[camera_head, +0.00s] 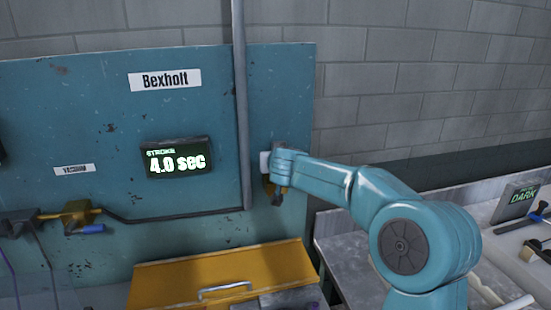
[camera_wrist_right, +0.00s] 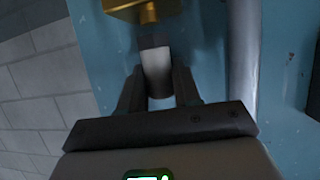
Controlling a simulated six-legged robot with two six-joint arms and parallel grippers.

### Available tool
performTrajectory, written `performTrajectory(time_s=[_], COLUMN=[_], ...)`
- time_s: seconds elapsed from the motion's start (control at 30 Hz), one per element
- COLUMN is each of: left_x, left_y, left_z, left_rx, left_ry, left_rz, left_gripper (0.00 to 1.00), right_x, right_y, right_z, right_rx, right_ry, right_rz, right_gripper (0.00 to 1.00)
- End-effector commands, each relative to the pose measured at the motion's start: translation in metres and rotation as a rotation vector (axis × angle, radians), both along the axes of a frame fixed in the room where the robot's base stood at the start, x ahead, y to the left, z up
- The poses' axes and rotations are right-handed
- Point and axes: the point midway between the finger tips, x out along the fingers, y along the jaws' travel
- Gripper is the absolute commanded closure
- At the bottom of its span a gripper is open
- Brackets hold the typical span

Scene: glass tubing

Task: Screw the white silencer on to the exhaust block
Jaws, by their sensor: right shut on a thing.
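My right gripper (camera_wrist_right: 158,84) is shut on the white silencer (camera_wrist_right: 157,66), a short pale cylinder with a darker grey far end, in the right wrist view. Straight ahead of it is the brass exhaust block (camera_wrist_right: 138,6), with a short round brass stub facing the silencer. The silencer's far end is very close to the stub and roughly in line with it. I cannot tell whether they touch or whether any thread is engaged. In the head view my right arm reaches the teal panel, and its wrist largely hides the block and silencer. My left gripper is not in view.
The teal panel (camera_head: 110,120) carries a vertical grey pipe (camera_head: 241,110) close to the left of my right wrist. A display (camera_head: 177,158) reads "STROKE 4.0 sec". A yellow box (camera_head: 160,283) with a handle is below. A side bench (camera_head: 335,245) stands at right.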

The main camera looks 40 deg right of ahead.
Motion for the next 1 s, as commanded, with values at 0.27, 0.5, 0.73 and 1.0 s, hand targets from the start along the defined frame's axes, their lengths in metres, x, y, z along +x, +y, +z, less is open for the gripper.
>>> performTrajectory(time_s=[0.27, 0.5, 0.73, 1.0], left_x=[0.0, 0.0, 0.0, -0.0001], left_y=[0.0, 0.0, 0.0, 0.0], left_z=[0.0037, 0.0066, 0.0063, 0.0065], left_rx=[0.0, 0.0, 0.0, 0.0], left_ry=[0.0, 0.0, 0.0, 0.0], left_rz=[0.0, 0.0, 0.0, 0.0], left_gripper=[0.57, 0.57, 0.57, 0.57], right_x=[-0.0003, -0.0006, -0.0005, -0.0006], right_y=[0.0008, 0.0019, 0.0018, 0.0019], right_z=[0.0008, -0.0003, -0.0008, -0.0006], right_rx=[-0.001, -0.001, 0.0, 0.0], right_ry=[0.001, 0.001, 0.0, 0.0], right_rz=[0.0, 0.0, 0.0, 0.0], right_gripper=[0.96, 0.96, 0.96, 0.96])
